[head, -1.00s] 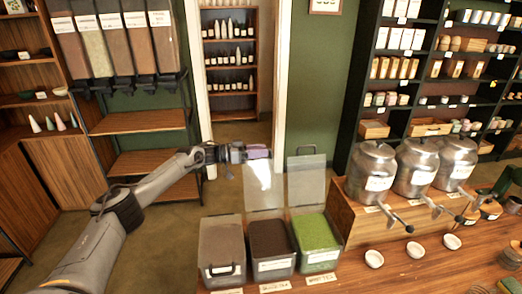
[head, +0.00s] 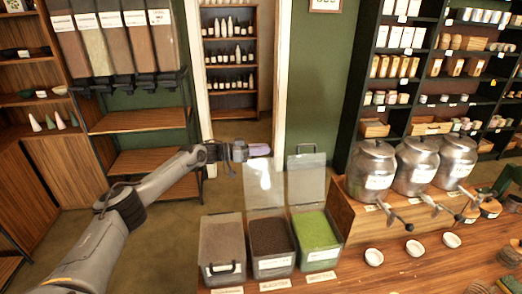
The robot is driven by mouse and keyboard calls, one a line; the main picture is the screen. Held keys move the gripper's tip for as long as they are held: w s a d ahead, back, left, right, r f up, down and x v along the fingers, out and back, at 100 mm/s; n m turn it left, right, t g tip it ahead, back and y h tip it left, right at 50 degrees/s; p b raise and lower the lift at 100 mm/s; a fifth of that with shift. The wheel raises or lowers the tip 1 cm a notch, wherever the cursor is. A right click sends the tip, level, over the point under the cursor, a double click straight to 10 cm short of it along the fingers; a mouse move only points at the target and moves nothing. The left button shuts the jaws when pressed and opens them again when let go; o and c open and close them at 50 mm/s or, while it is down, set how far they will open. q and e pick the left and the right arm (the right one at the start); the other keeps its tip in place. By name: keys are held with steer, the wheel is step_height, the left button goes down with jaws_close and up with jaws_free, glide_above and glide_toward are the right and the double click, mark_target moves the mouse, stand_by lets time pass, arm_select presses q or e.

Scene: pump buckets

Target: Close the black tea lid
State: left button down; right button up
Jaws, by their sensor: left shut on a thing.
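Three clear bins stand side by side on the wooden counter. The middle bin (head: 271,264) holds very dark leaves, which look like the black tea; its label is too small to read surely. Its clear lid (head: 264,193) stands open, upright at the back. My left gripper (head: 259,150) is at the top edge of this lid, shut on it; the fingers hide the lid's handle. The left bin (head: 222,252) has its lid down, with a dark handle at the front. The right bin (head: 318,243) holds green powder, and its lid (head: 306,180) also stands open. My right gripper is not in view.
Metal urns with taps (head: 373,172) stand on a wooden riser (head: 352,209) to the right. Small white cups (head: 374,257) sit in front of them on the counter (head: 400,282). Shelves (head: 150,162) stand at the left, behind my left arm.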

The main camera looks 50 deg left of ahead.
arm_select(q)
steer(key=shift+s+d+r+m+p, duration=0.2)
steer(key=shift+s+d+m+p, duration=0.25)
steer(key=shift+d, duration=0.25)
steer(key=s+d+m+p, duration=0.5)
steer(key=d+p, duration=0.6)
steer(key=shift+s+d+p, duration=0.3)
steer(key=shift+s+p, duration=0.05)
steer(key=shift+f, duration=0.1)
steer(key=c, duration=1.2)
jaws_free()
steer(key=shift+o, duration=0.2)
